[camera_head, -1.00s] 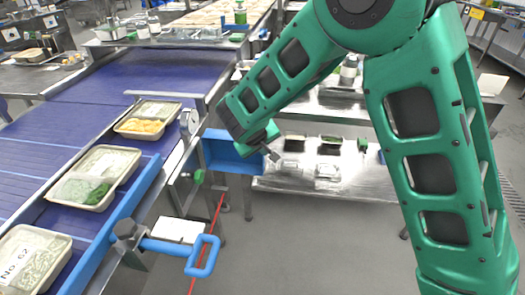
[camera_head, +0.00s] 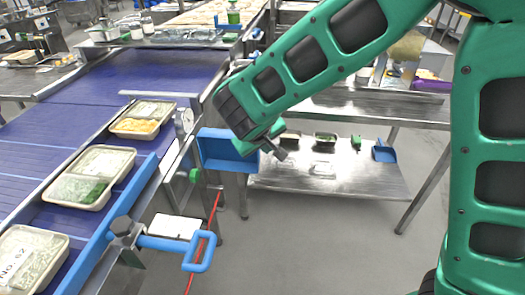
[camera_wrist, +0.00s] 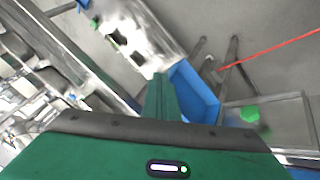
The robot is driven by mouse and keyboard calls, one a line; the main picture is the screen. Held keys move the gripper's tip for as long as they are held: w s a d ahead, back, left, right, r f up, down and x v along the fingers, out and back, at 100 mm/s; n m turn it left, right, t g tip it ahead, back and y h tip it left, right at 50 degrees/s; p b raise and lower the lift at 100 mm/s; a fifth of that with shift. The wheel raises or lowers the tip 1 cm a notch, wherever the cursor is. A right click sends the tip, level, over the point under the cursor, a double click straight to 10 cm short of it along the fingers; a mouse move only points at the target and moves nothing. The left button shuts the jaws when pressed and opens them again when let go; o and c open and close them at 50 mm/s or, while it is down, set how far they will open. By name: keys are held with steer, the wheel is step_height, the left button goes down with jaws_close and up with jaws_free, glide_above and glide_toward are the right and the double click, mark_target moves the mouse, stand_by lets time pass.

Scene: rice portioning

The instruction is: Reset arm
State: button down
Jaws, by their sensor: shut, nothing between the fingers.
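My green arm crosses the head view from the upper right. My gripper (camera_head: 278,150) is at its lower end, beside the right side of a blue open bin (camera_head: 222,150) and in front of the steel lower shelf (camera_head: 325,178). The fingers are dark and small here, with nothing seen in them. In the wrist view, my gripper's green finger (camera_wrist: 162,96) points up the picture, shut and empty, beside the blue bin (camera_wrist: 196,92). The gap between the fingers is hard to see.
A blue conveyor (camera_head: 130,75) at left carries a tray with yellow food (camera_head: 141,126), a tray with greens (camera_head: 90,180) and a lidded tray (camera_head: 30,262). A blue handle (camera_head: 203,250) juts from its edge. A blue scoop (camera_head: 385,152) lies on the shelf. Floor at front centre is clear.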

steer(key=s+d+r+m+g, duration=0.1)
steer(key=s+d+r+m, duration=0.15)
steer(key=d, duration=0.65)
steer(key=s+d+r+m+g+h, duration=0.15)
steer(key=s+d, duration=0.25)
steer(key=d, duration=0.5)
steer(key=s+d+r+m+g+y, duration=0.1)
steer(key=s+d+m+g, duration=0.15)
steer(key=d, duration=0.75)
steer(key=s+d+m+g+y, duration=0.1)
steer(key=s+d, duration=0.3)
steer(key=s, duration=0.7)
steer(key=s+d+m+g+y, duration=0.1)
steer(key=s+d+m, duration=0.3)
steer(key=s, duration=0.7)
steer(key=shift+s+d+r+y, duration=0.3)
steer(key=shift+d+r+y, duration=0.15)
steer(key=shift+d, duration=0.1)
steer(key=shift+s+f+m, duration=0.1)
steer(key=shift+s+m, duration=0.1)
steer(key=shift+m, duration=0.05)
